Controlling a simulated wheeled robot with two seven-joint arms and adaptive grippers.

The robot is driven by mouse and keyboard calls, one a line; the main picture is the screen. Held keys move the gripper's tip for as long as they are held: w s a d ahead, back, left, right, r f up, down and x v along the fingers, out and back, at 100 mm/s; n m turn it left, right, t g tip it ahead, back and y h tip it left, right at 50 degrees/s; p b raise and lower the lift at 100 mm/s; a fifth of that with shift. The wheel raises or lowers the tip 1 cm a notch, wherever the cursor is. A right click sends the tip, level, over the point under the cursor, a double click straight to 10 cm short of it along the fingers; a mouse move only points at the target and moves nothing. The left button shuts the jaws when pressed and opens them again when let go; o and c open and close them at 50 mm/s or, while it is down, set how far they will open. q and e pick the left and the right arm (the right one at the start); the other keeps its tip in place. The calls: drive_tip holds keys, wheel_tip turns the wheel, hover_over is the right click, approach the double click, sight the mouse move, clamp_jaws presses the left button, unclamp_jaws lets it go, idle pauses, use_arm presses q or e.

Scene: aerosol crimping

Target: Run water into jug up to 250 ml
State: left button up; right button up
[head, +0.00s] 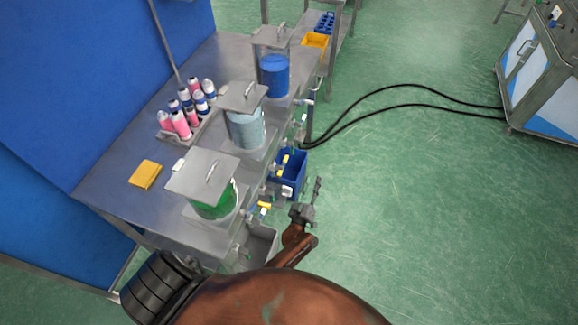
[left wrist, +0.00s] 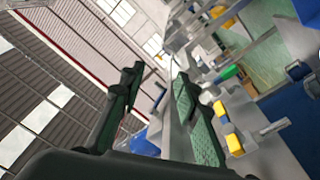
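Three lidded vessels stand along the bench in the head view: one with green liquid (head: 212,204), one with pale, water-like liquid (head: 246,131), and one with blue liquid (head: 275,77). Taps are on the bench's right side, one with a yellow handle (head: 265,206). My left gripper (head: 314,197) is out over the floor side, to the right of the yellow-handled tap and apart from it. In the left wrist view the left gripper (left wrist: 157,80) has its fingers spread with nothing between them. I cannot make out a jug. My right gripper is not in view.
A blue bin (head: 290,175) hangs at the bench side, below the taps. Pink and blue bottles (head: 187,105) stand in a tray, with a yellow cloth (head: 145,174) nearby. Black hoses (head: 400,93) run to a machine (head: 545,70).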

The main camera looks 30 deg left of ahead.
sight(286, 158)
use_arm(q)
drive_tip(key=w+a+r+n+g+y+b, duration=0.45)
drive_tip(key=a+n+y+b, duration=0.25)
drive_tip(key=n+y+b, duration=0.55)
wheel_tip(286, 158, down, 6)
drive_tip(key=a+n+g+y+b, duration=0.1)
drive_tip(key=a+n+g+b, duration=0.1)
drive_tip(key=n+g+b, duration=0.8)
drive_tip(key=shift+w+a+r+n+g, duration=0.15)
drive_tip(key=shift+a+n, duration=0.35)
drive_tip(key=shift+a, duration=0.8)
drive_tip(key=shift+a+n+g, duration=0.3)
drive_tip(key=shift+a+n, duration=0.15)
drive_tip(key=shift+a, duration=0.9)
drive_tip(key=shift+w+a+r+n+g, duration=0.15)
drive_tip(key=shift+a+n, duration=0.35)
drive_tip(key=shift+a, duration=0.8)
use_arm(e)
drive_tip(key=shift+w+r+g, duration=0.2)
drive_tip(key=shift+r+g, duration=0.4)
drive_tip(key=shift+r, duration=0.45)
use_arm(q)
drive_tip(key=shift+s+f, duration=0.1)
drive_tip(key=shift+c, duration=0.2)
clamp_jaws()
